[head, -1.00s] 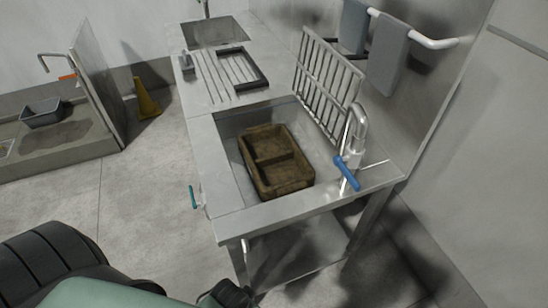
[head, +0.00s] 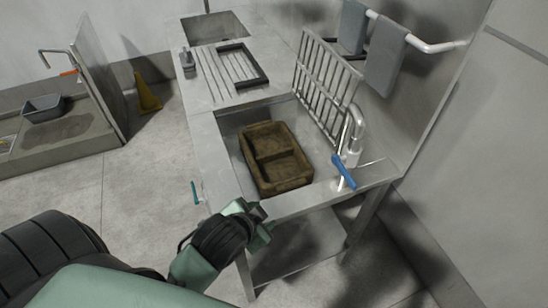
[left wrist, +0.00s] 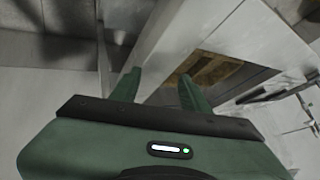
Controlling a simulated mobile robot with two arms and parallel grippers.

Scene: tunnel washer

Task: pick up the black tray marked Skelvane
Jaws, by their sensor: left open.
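A black-rimmed rectangular tray (head: 262,75) lies on the ribbed drainboard between the two basins in the head view. I cannot read any marking on it. My left gripper (head: 264,226) is at the near front corner of the steel sink unit, well short of that tray. In the left wrist view its two green fingers (left wrist: 160,92) are apart with nothing between them. A brown, dirty two-compartment crate (head: 280,158) sits in the near basin, and part of it shows beyond the fingers in the left wrist view (left wrist: 212,72). My right gripper is not in view.
A steel faucet (head: 354,130) with a blue lever (head: 344,172) stands at the basin's right. A wire rack (head: 322,85) leans behind it. Grey towels (head: 384,62) hang from a wall rail. A grey tub (head: 44,108) and yellow cone (head: 147,92) are at left.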

